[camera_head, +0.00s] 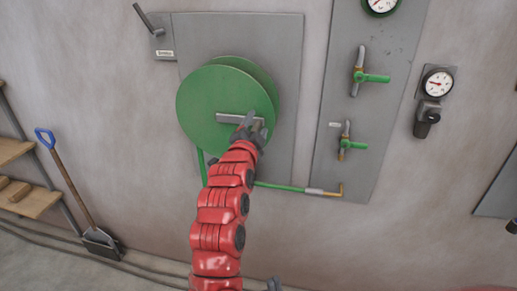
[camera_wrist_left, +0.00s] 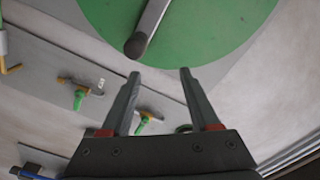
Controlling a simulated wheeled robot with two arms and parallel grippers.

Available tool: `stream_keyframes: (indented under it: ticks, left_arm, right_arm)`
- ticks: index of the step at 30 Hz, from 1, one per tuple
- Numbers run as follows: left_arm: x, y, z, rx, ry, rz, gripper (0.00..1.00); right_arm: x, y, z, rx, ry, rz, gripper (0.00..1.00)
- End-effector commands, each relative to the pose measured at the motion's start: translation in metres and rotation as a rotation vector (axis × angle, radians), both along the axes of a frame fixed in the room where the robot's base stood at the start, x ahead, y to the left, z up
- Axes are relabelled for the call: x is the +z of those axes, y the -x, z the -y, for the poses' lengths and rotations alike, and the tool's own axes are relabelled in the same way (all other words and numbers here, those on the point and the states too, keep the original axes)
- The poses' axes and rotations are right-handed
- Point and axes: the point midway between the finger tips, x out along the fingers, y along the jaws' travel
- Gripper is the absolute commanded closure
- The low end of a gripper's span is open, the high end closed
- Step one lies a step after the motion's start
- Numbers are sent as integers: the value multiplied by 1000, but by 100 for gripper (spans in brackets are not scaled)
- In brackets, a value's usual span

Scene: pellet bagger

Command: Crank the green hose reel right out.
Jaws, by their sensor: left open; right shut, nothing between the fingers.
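The green hose reel (camera_head: 207,98) is mounted on a grey wall plate. A grey crank bar (camera_head: 230,118) lies across its face, its right end partly hidden by my left gripper (camera_head: 252,128). In the left wrist view the reel face (camera_wrist_left: 210,25) fills the top, and the crank bar (camera_wrist_left: 150,22) ends in a dark rounded knob (camera_wrist_left: 135,46). My left gripper (camera_wrist_left: 159,73) is open with nothing between its fingers; the knob is just beyond the left fingertip in that view. Only the grey tip of my right gripper (camera_head: 273,285) shows at the bottom edge; it is shut and empty.
A green hose (camera_head: 280,187) runs from the reel to a brass elbow. Right of the reel, a panel (camera_head: 330,150) carries green valves and a gauge. A shovel (camera_head: 70,185) leans by wooden shelves at left.

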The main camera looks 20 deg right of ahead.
Motion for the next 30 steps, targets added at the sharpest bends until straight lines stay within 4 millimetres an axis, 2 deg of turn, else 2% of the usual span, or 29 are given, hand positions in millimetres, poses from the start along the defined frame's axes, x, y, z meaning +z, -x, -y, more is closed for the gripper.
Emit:
stream_keyframes:
  ticks: [3,21,30]
  left_arm:
    - [0,16,-3,-1,7,2,38]
    - [7,87,-30,-1,0,2,38]
    - [10,99,-37,1,0,0,38]
  right_arm:
    - [-12,0,0,0,0,0,100]
    - [-49,0,0,0,0,0,100]
    - [-54,0,0,0,0,0,100]
